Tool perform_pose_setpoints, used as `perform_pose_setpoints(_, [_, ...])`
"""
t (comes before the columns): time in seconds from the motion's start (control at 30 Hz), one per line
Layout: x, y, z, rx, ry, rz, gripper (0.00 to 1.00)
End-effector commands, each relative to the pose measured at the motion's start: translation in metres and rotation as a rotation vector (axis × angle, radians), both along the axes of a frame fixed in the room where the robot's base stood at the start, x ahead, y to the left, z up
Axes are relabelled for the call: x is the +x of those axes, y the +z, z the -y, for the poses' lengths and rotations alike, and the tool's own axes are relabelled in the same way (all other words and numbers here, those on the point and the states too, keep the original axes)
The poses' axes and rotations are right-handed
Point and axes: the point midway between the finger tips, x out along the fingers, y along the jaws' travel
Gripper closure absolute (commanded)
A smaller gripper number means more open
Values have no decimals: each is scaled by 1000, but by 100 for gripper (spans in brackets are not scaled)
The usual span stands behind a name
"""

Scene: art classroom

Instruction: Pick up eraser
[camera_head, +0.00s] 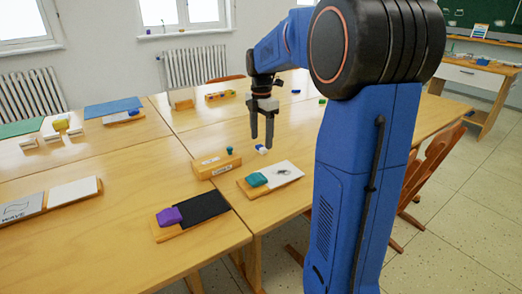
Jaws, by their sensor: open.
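A small white-and-blue block (262,151), which looks like an eraser, lies on the wooden table (300,205). My gripper (261,142) points down with its two grey fingers apart and nothing visible between them. Its fingertips appear just above the block in this view. I cannot tell the exact height or whether they touch it.
A wooden box (217,166) with a teal item stands to the left. A board with a teal lump and white card (284,172) lies in front. A purple lump (169,216) sits on another board. A chair (432,165) stands at right.

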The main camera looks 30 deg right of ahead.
Motion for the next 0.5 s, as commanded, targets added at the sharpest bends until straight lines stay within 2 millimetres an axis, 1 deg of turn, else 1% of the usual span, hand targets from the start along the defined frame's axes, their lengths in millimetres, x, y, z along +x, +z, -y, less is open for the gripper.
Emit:
perform_pose_setpoints(0.03, [2, -8, 0, 1, 0, -2, 39])
perform_pose_setpoints(0.1, [2, -17, 0, 0, 0, -1, 39])
perform_pose_setpoints(0.2, [2, -26, 0, 0, 0, -1, 39])
perform_pose_setpoints(0.3, [2, -30, 0, 0, 0, 0, 39])
perform_pose_setpoints(0.5, [2, -30, 0, 0, 0, 1, 39])
